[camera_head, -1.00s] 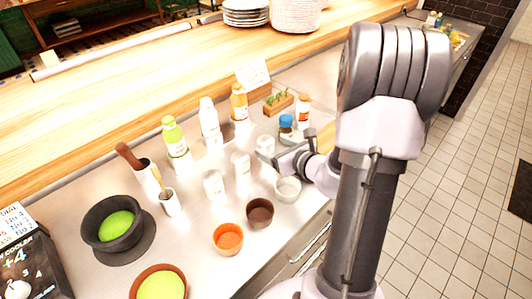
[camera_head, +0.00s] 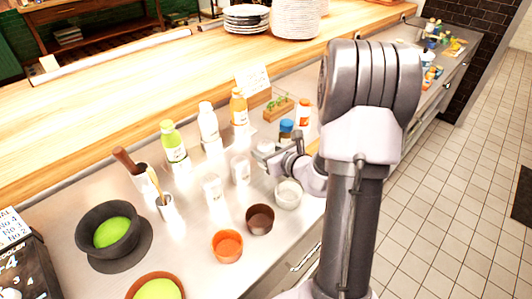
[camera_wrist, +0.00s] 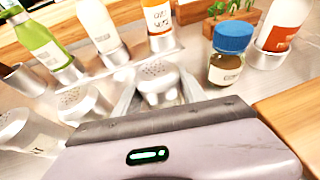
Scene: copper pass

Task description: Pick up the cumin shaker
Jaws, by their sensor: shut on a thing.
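My gripper (camera_head: 268,158) is at the back right of the steel counter. In the wrist view my gripper (camera_wrist: 157,94) is shut on a clear shaker with a perforated metal lid (camera_wrist: 158,76), one finger on each side. Its label is hidden, so I cannot read whether it says cumin. I cannot tell whether its base touches the counter. Two similar shakers stand apart to the left: one nearer (camera_wrist: 83,102) and one at the left edge (camera_wrist: 28,132). They also show in the head view, a right one (camera_head: 240,170) and a left one (camera_head: 213,188).
A blue-capped jar (camera_wrist: 229,55) stands close right of my gripper. An orange-and-white bottle (camera_wrist: 283,25) is beyond it. A green bottle (camera_head: 173,142), a white bottle (camera_head: 208,123) and a yellow one (camera_head: 239,107) line the back. Small bowls (camera_head: 227,246) stand in front.

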